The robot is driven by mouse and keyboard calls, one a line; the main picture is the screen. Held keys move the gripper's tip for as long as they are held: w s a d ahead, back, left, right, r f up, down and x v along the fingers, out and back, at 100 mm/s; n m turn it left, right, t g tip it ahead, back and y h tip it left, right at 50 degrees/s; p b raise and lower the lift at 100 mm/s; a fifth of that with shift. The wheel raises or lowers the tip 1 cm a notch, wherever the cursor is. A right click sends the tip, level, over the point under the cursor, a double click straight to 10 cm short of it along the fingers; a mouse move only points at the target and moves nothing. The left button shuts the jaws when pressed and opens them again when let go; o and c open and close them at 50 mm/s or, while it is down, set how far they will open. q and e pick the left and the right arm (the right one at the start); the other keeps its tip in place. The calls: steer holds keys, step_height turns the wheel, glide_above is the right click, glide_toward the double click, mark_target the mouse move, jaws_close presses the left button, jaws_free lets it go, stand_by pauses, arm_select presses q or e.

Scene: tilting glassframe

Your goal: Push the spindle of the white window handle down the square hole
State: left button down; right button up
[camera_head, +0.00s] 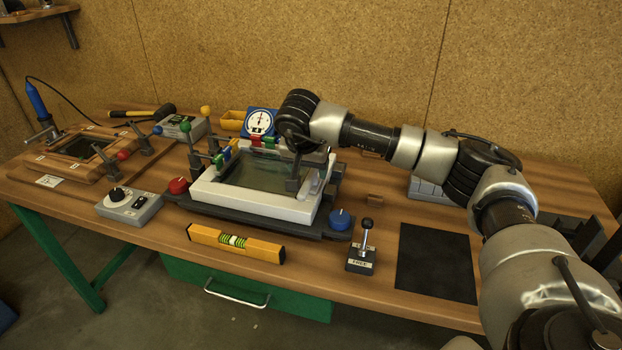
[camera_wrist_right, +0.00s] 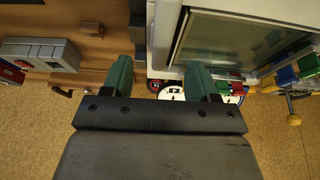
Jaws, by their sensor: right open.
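The white window frame (camera_head: 255,206) with a glass pane (camera_head: 255,176) lies on a dark fixture in the middle of the bench. A pale, narrow part (camera_head: 316,183) shows on the frame's right side; it may be the white handle, but I cannot tell. Its spindle and the square hole cannot be made out. My right gripper (camera_head: 302,150) is above the frame's back right corner. In the right wrist view its two green-tipped fingers (camera_wrist_right: 160,80) are apart, with nothing held between them. The frame's corner (camera_wrist_right: 164,35) shows beyond them. My left gripper is out of sight.
A yellow level (camera_head: 236,243) and a lever block marked FREE (camera_head: 361,261) stand in front of the frame. A blue dial gauge (camera_head: 260,122) and colored clamps (camera_head: 227,152) are behind and left. A dark mat (camera_head: 437,262) at right is clear.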

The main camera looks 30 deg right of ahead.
steer(key=v, duration=0.5)
stand_by(0.4)
